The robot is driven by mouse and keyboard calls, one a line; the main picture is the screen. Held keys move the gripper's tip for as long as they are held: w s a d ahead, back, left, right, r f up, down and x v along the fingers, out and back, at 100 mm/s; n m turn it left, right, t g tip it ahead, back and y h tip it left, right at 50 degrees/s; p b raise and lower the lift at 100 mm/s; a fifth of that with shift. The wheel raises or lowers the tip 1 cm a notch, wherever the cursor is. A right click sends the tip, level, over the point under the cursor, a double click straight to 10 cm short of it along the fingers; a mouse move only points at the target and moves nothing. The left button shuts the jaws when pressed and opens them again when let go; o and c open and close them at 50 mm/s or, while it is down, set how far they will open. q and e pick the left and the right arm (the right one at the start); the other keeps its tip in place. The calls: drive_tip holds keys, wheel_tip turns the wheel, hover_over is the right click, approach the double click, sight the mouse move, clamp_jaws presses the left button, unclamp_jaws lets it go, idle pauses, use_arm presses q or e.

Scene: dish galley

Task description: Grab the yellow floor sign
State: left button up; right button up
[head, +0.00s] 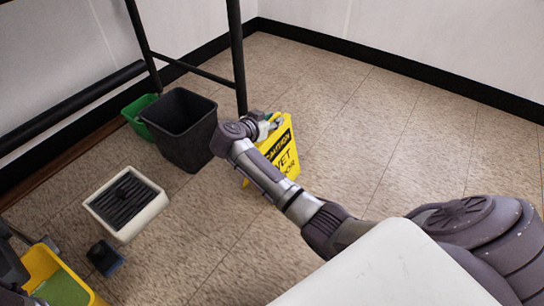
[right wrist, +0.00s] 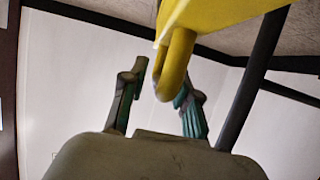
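The yellow floor sign (head: 284,158), with black lettering, stands upright on the tiled floor near the black table leg. My right arm reaches across to its top, and my right gripper (head: 268,123) is at the sign's upper edge. In the right wrist view, the sign's yellow handle loop (right wrist: 176,62) hangs between the two fingers of my right gripper (right wrist: 162,84). The fingers are apart, with a gap at the left finger; the right finger is partly hidden behind the loop. I cannot tell whether it touches. My left gripper is not in view.
A black bin (head: 183,135) and a green bin (head: 137,117) stand left of the sign. A white-rimmed grated box (head: 147,218), a small dark blue item (head: 105,257) and a yellow bucket (head: 45,265) are at lower left. The floor right of the sign is clear.

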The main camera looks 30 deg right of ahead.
clamp_jaws()
drive_tip(key=shift+r, duration=0.1)
